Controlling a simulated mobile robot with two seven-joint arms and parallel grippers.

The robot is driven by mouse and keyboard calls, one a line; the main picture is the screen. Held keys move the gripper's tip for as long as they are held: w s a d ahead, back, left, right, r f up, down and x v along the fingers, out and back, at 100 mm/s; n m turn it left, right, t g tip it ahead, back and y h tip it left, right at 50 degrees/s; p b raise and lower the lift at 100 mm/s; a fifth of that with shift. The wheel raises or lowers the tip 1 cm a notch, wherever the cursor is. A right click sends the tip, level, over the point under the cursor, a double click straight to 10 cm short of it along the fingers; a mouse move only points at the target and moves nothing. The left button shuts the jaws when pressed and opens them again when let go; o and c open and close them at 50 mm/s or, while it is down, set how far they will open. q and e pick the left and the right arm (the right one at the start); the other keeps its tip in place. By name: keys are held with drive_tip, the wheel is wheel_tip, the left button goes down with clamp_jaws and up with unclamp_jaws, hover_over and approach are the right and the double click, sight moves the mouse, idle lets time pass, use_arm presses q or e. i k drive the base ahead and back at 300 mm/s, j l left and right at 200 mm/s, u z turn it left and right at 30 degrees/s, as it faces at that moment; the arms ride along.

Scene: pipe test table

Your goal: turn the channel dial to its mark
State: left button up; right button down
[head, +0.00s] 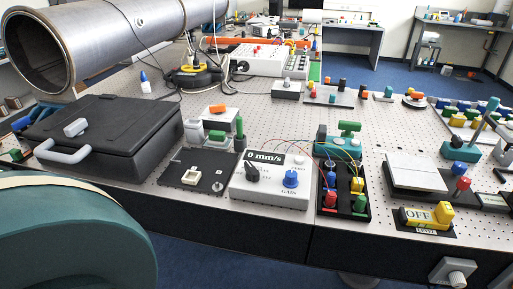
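A white control box (270,198) sits near the front edge of the table in the head view. Its display reads "0 mm/s". A black pointer knob (252,173) is on its left side and a blue knob (291,179) marked "GAIN" is on its right. The black knob may be the channel dial; its label and mark are too small to read. Neither of my grippers is in view, and nothing touches the box.
A black case (105,125) lies to the left, below a large steel pipe (95,40). A black tray (345,205) with coloured plugs and wires stands right of the box, and a yellow "OFF" switch (425,216) farther right. A teal rounded form (75,240) fills the lower left.

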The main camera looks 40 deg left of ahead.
sight(252, 174)
drive_tip(key=u, duration=1.2)
